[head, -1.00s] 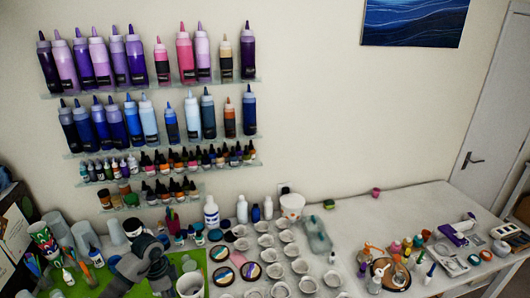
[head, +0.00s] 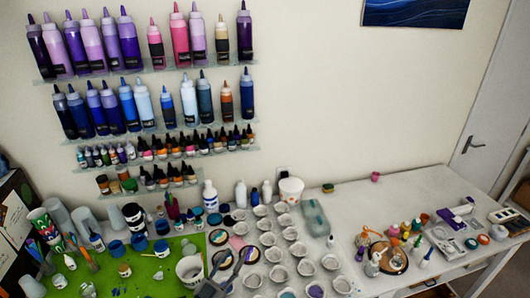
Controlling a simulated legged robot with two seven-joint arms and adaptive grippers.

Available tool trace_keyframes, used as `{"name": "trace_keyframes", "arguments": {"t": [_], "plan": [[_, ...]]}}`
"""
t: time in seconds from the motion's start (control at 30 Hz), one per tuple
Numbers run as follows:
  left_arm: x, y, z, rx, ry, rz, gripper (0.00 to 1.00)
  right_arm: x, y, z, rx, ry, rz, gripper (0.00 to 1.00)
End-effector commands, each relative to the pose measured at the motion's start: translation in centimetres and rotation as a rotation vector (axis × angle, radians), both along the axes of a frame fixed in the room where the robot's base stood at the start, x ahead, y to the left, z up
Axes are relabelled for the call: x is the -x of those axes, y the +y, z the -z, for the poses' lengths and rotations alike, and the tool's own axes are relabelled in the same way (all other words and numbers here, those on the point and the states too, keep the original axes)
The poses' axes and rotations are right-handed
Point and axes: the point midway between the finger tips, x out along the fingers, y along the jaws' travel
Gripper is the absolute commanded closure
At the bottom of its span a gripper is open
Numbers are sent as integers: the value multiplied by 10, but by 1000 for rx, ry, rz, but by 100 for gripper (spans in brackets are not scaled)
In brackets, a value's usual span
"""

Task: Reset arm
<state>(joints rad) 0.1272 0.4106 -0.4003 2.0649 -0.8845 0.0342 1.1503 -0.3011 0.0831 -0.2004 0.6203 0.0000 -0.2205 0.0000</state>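My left gripper (head: 231,263) is at the bottom edge of the head view, dark grey, with two fingers pointing up the picture. The fingers are spread apart, and I see nothing held between them. It is just right of a white cup (head: 190,271) and in front of the small round cups on the table. Most of my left arm is below the picture. My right gripper is not in view.
A green mat (head: 148,270) with paint pots lies at the left. Rows of small white cups (head: 279,274) fill the middle. A round tray (head: 389,257) with bottles stands at the right. Shelves of bottles line the wall.

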Motion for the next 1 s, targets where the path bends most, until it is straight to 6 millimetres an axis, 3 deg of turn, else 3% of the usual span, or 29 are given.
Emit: {"name": "trace_keyframes", "arguments": {"t": [0.1,0.17,0.2,0.3,0.4,0.5,0.67,0.87,1.0], "plan": [[2,66,52,85,239,-339,65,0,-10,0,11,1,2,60],[14,95,91,78,406,-482,65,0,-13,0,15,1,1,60],[27,111,119,56,525,-558,65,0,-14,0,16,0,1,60],[69,134,183,-32,813,-665,65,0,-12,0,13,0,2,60],[114,139,226,-129,1040,-688,65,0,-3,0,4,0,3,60],[155,135,254,-216,1214,-670,65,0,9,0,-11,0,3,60],[214,126,281,-338,1433,-601,65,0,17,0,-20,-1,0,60],[282,114,298,-469,1649,-466,65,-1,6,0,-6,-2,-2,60],[267,117,353,-473,1658,-468,65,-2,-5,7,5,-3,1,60]]}}
